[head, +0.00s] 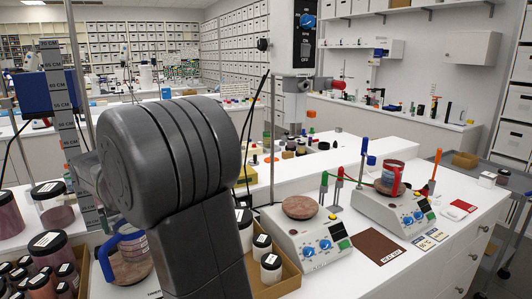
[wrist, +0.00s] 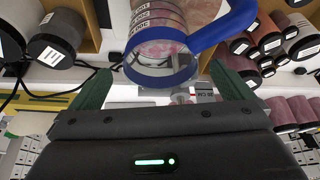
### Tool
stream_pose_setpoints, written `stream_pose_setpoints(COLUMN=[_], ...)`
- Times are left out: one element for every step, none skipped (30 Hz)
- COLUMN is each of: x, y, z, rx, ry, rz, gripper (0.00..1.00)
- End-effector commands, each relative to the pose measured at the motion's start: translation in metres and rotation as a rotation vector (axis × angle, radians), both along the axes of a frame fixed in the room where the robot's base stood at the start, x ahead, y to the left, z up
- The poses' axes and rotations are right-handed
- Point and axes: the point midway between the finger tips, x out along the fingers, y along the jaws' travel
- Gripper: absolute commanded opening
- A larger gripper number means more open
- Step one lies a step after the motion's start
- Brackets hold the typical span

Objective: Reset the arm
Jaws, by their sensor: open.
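My gripper (wrist: 165,88) is open, with its two dark green fingers spread apart and nothing between them that I can see them touching. A clear jar with pinkish contents and a blue band and handle (wrist: 158,77) is just beyond the fingertips in the wrist view, which looks upside down. In the head view the blue-handled jar (head: 131,262) stands at the lower left, partly hidden by my arm. My gripper is hidden behind my arm's large grey joint in the head view.
A hotplate with a brown disc (head: 299,207) and another with a red-banded jar (head: 389,177) stand right of my arm. A brown mat (head: 375,246) lies before them. Several lidded pigment jars (head: 52,203) crowd the left. A measuring post (head: 61,105) rises close to my arm.

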Motion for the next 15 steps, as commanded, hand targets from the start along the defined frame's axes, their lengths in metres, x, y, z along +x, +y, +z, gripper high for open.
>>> stream_pose_setpoints(x=[-0.003, -0.004, -0.007, -0.009, -0.01, -0.013, -0.015, -0.016, -0.019, -0.02, -0.022, -0.019, -0.017, -0.016, -0.013], y=[-0.002, -0.004, -0.006, -0.007, -0.009, -0.011, -0.013, -0.014, -0.016, -0.018, -0.019, -0.017, -0.015, -0.014, -0.012], z=[0.01, 0.015, 0.023, 0.028, 0.033, 0.041, 0.047, 0.052, 0.06, 0.066, 0.071, 0.059, 0.053, 0.047, 0.04], rx=[0.004, 0.004, 0.004, 0.003, 0.003, 0.004, 0.004, 0.004, 0.003, 0.004, 0.003, -0.005, -0.004, -0.006, -0.005], ry=[-0.003, -0.003, -0.003, -0.002, -0.002, -0.003, -0.003, -0.003, -0.002, -0.003, -0.002, 0.005, 0.004, 0.006, 0.005], rz=[0.0, 0.0, 0.0, 0.0, 0.0, 0.0, 0.0, 0.0, 0.0, 0.0, 0.0, 0.001, 0.001, 0.0, 0.0], gripper=[1.0, 1.0, 1.0, 1.0, 1.0, 1.0, 1.0, 1.0, 1.0, 1.0, 1.0, 1.0, 1.0, 1.0, 1.0])
